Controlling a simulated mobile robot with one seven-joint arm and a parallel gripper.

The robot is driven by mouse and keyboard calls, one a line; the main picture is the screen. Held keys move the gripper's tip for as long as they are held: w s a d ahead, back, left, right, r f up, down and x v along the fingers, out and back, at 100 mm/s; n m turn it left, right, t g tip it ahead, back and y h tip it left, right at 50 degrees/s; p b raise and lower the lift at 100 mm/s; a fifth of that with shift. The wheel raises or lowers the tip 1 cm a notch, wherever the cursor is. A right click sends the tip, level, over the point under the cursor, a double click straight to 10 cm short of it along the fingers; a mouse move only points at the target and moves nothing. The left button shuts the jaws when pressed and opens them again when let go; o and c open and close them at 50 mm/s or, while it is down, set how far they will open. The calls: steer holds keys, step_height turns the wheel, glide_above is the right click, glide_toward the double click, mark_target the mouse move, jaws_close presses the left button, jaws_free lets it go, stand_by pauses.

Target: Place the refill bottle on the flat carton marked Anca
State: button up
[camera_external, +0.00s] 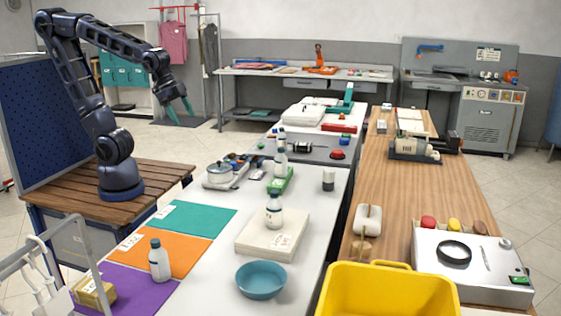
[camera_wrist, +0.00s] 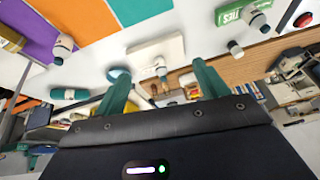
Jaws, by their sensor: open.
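Several white bottles stand on the white table. One with a dark teal cap (camera_external: 160,262) stands at the front left by the purple and orange mats; it also shows in the wrist view (camera_wrist: 64,46). Another white bottle (camera_external: 274,212) stands on a flat pale carton (camera_external: 258,243), also in the wrist view (camera_wrist: 177,47). A third (camera_external: 281,162) is at a green box (camera_external: 281,184). I cannot tell which is the refill bottle, and the carton's lettering is too small to read. My gripper (camera_external: 181,109) is open and empty, high at the left, away from them; its teal fingers show in the wrist view (camera_wrist: 165,88).
A teal bowl (camera_external: 261,280) and a yellow bin (camera_external: 385,292) stand near the carton. A lidded pot (camera_external: 219,176) and a dark-topped white cup (camera_external: 328,180) stand farther back. A yellow box (camera_external: 93,294) lies at the front left. The teal mat (camera_external: 197,219) is mostly bare.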

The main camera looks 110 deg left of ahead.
steer(key=s+a+r+n, duration=0.1)
steer(key=s, duration=1)
steer(key=shift+s+a+r+h, duration=0.15)
steer(key=shift+s+a+h, duration=0.1)
steer(key=shift+s+h, duration=0.1)
